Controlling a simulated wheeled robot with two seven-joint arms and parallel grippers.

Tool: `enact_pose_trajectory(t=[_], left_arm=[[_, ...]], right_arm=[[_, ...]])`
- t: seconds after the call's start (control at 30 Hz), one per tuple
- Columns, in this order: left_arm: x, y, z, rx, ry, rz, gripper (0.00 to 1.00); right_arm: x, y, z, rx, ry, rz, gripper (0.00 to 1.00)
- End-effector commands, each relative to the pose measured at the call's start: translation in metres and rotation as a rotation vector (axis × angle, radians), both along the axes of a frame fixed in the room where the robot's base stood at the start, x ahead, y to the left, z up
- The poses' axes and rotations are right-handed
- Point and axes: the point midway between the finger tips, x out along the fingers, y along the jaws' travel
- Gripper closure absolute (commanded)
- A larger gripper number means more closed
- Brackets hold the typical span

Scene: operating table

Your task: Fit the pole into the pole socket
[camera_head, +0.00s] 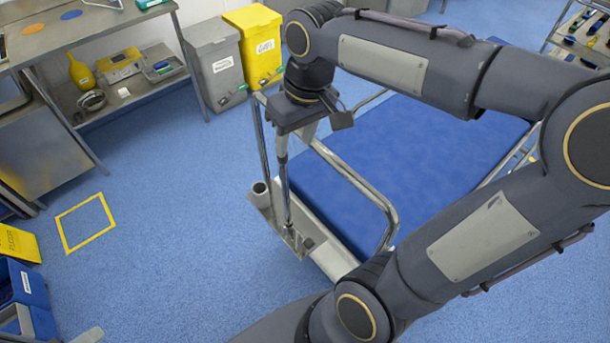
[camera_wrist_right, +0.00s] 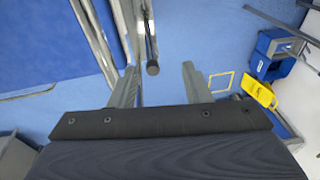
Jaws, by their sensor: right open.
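A thin grey pole (camera_head: 284,185) stands near upright at the near left corner of the blue-topped trolley (camera_head: 400,150). In the right wrist view the pole (camera_wrist_right: 148,35) shows its dark round end (camera_wrist_right: 152,68) toward the camera, in the gap between my fingers. My right gripper (camera_head: 295,142) points down above the pole, open, with nothing clamped. Its spread fingers also show in the right wrist view (camera_wrist_right: 160,82). A round, open-topped cup that looks like the pole socket (camera_head: 260,189) is on the trolley corner, left of the pole. The pole's foot is partly unclear. My left gripper is out of view.
The trolley's bent metal rail (camera_head: 350,172) is just right of the pole. Grey (camera_head: 214,65) and yellow (camera_head: 257,45) bins stand behind. A steel bench (camera_head: 90,30) is at the back left. Blue floor with a yellow outlined square (camera_head: 87,222) lies clear to the left.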

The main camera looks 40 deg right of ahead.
Motion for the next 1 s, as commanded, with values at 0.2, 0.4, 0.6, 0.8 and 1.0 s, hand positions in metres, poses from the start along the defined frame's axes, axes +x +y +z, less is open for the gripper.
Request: enact_pose_trajectory(t=[0.2,0.4,0.6,0.8,1.0], left_arm=[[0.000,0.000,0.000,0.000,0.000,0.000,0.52],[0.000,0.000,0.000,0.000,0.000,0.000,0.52],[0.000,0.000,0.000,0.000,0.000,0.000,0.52],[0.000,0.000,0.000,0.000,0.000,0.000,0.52],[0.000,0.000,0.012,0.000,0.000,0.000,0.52]], right_arm=[[-0.079,0.019,-0.029,0.173,-0.206,-0.106,0.56],[-0.108,0.036,-0.052,0.264,-0.314,-0.172,0.56],[-0.111,0.039,-0.057,0.278,-0.331,-0.182,0.56],[-0.111,0.039,-0.056,0.276,-0.329,-0.181,0.56],[-0.111,0.039,-0.045,0.276,-0.329,-0.180,0.56]])
